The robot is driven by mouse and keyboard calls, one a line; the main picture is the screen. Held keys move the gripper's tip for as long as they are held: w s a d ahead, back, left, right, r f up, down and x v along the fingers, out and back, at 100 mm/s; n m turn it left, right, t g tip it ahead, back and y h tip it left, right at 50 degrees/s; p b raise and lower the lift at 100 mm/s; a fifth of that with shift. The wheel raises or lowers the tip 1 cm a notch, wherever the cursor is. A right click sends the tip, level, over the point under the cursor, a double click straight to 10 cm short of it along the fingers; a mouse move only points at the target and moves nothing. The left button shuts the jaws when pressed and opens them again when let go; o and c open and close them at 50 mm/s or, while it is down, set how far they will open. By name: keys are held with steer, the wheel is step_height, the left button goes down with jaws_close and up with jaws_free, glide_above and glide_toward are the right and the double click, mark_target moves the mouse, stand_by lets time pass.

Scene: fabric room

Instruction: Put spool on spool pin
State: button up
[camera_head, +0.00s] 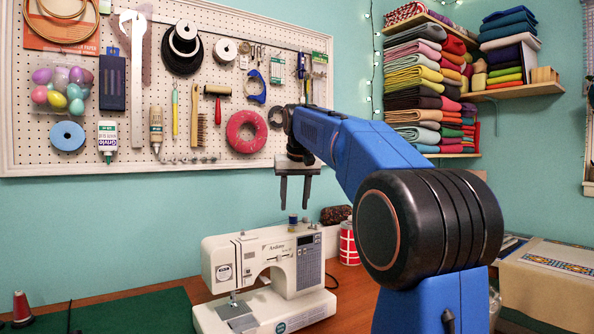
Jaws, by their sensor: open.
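A white sewing machine (272,272) stands on the wooden table in the middle of the view. A small blue spool (293,219) stands upright on top of the machine, towards its right end. The spool pin cannot be made out clearly, so I cannot tell whether the spool is around it. My gripper (295,205) points down just above the spool. Its two fingers are apart and nothing is between them. The fingertips appear to be above the spool's top, not touching it.
A red and white tin (348,243) and a dark brown object (336,214) stand right of the machine. A red cone (21,308) stands at the far left by a green mat (130,312). A pegboard (140,80) with tools hangs behind.

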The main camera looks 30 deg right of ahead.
steer(key=v, duration=1.3)
steer(key=shift+s, duration=0.2)
